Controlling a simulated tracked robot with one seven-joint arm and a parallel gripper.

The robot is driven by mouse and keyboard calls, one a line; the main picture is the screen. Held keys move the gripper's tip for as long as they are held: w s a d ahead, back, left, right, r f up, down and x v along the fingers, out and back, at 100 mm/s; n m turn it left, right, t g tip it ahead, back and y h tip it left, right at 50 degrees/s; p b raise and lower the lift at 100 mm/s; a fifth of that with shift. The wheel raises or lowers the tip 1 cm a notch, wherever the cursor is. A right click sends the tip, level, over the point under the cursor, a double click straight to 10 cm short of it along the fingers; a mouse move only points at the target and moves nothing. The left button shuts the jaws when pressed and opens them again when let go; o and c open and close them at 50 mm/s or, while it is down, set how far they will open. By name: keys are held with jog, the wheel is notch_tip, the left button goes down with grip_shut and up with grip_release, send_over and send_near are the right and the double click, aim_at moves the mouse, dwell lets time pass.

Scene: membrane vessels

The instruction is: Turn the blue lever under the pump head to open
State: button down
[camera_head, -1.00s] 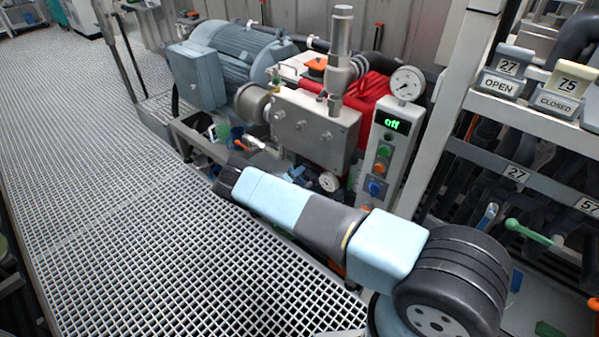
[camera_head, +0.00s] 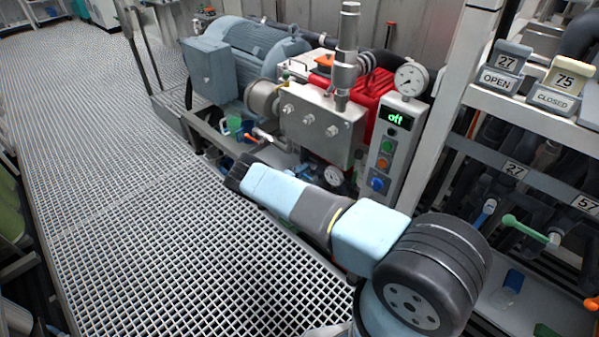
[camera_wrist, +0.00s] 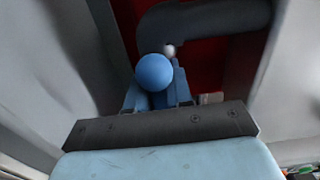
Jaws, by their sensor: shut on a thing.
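The blue lever's round blue knob (camera_wrist: 153,72) shows in the wrist view, below a dark bent pipe. My gripper (camera_wrist: 157,99) is shut on the lever, with a finger on each side just below the knob. The rest of the lever is hidden by the fingers and the dark gripper body. In the head view my gripper (camera_head: 236,174) reaches in low beside the steel pump head (camera_head: 318,124). I cannot make out the held lever there.
A control box (camera_head: 390,150) reading "off" and a gauge (camera_head: 411,79) stand right of the pump. The motor (camera_head: 240,62) is at its left. A rack (camera_head: 520,110) with number tags stands at the right. The grating floor (camera_head: 130,210) is clear.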

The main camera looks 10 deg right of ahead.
jog(key=shift+a+f, duration=0.15)
jog(key=shift+a, duration=0.2)
jog(key=c, duration=1.4)
grip_release()
jog(key=o, duration=0.3)
jog(key=shift+d, duration=0.15)
jog(key=v, duration=1.3)
jog(key=shift+s+a, duration=0.25)
jog(key=shift+a, duration=0.1)
